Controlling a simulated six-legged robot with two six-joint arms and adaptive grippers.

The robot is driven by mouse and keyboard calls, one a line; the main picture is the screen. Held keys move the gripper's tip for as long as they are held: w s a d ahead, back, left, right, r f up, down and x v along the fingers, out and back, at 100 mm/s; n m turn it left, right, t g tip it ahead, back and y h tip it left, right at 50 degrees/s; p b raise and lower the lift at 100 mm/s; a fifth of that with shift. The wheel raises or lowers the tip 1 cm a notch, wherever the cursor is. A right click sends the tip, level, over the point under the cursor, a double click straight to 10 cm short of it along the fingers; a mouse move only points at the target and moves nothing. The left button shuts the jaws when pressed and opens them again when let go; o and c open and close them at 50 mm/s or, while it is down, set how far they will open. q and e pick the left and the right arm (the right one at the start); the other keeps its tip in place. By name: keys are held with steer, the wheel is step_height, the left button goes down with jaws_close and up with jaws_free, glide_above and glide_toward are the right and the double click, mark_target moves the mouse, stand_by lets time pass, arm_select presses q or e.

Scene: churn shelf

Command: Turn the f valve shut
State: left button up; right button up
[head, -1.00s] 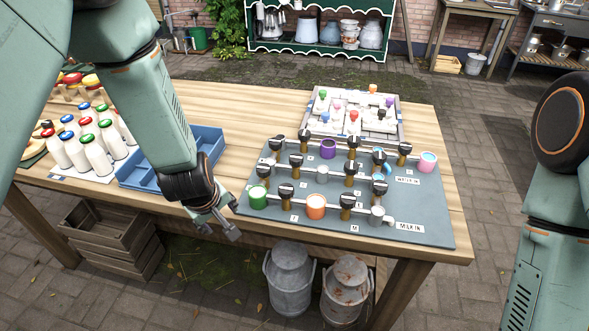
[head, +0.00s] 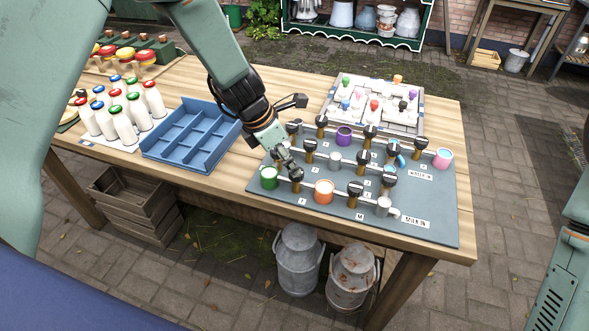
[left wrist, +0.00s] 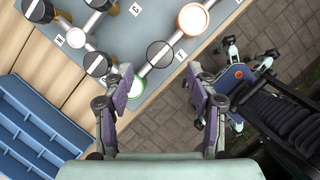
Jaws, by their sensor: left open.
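The grey board (head: 420,205) carries several black-knobbed valves on brass stems, joined by white pipes. The letter labels are too small in the head view to tell which valve is f. My left gripper (head: 287,166) is above the board's left part, close to a black knob behind the green pot. In the left wrist view the jaws (left wrist: 158,88) are open and empty. A black knob with a pale stripe (left wrist: 160,54) lies just beyond the fingertips, between the green pot (left wrist: 136,90) and the orange pot (left wrist: 194,18); its label is hard to read.
Other valves, the orange pot (head: 324,191), green pot (head: 269,177) and purple pot (head: 344,135) crowd the board. A white puzzle-like tray (head: 418,128) stands behind. A blue crate (head: 190,160) and milk bottles (head: 122,123) are left. The table's front edge is near.

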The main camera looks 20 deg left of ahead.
arm_select(q)
steer(key=x, duration=0.4)
steer(key=shift+w+d, duration=0.15)
steer(key=shift+w, duration=0.05)
steer(key=shift+f, duration=0.2)
steer(key=shift+s, duration=0.15)
steer(key=shift+w+d, duration=0.1)
steer(key=shift+w, duration=0.1)
steer(key=c, duration=1.2)
steer(key=shift+o, duration=0.2)
